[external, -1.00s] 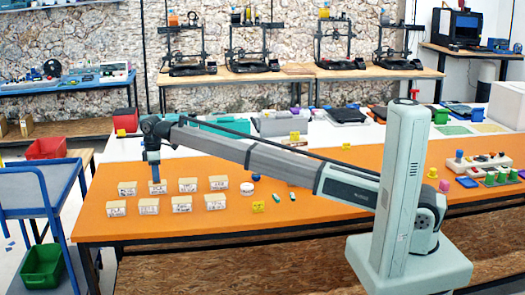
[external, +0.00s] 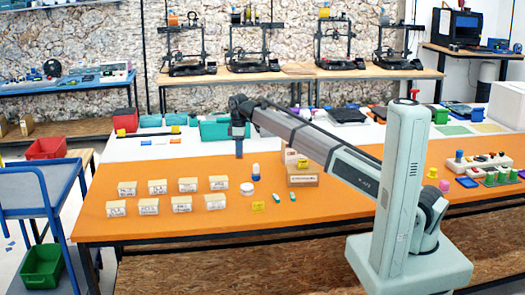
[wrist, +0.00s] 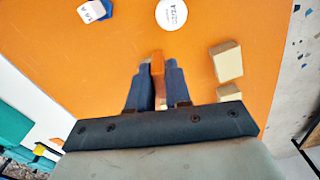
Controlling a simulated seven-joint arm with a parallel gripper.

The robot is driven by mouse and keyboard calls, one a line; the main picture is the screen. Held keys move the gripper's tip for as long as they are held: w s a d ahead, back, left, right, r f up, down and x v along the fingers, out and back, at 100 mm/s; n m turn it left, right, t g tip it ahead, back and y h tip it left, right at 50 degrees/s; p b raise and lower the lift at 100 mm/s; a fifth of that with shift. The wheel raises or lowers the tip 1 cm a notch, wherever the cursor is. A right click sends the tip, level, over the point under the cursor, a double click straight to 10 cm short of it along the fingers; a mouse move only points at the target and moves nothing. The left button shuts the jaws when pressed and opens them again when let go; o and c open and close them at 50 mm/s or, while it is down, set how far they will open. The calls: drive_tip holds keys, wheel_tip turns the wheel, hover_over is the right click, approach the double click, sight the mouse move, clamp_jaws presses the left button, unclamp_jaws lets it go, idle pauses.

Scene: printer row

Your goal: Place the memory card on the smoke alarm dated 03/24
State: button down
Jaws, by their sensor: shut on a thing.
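My gripper (external: 239,156) is above the orange table, with a thin orange-brown piece (wrist: 157,75), taken to be the memory card, held upright between its dark fingers in the wrist view. A white round smoke alarm (external: 247,188) lies flat on the table, in front of and slightly right of my gripper in the external view. It also shows at the top of the wrist view (wrist: 172,14), apart from the fingertips. Its dark printed date is too blurred to read surely. I see no other smoke alarm clearly.
Two rows of cream labelled boxes (external: 182,204) stand left of the alarm. A blue-and-white item (external: 255,171) stands behind it. A brown carton (external: 301,172) stands to the right.

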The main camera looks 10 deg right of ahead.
drive_tip(key=s+d, duration=0.3)
drive_tip(key=n, duration=0.2)
approach(247, 185)
drive_tip(key=shift+s+f, duration=0.15)
drive_tip(key=shift+f, duration=2.45)
drive_tip(key=shift+f, duration=0.1)
drive_tip(key=c, duration=1.1)
unclamp_jaws()
drive_tip(key=shift+o, duration=0.2)
wheel_tip(247, 185, up, 12)
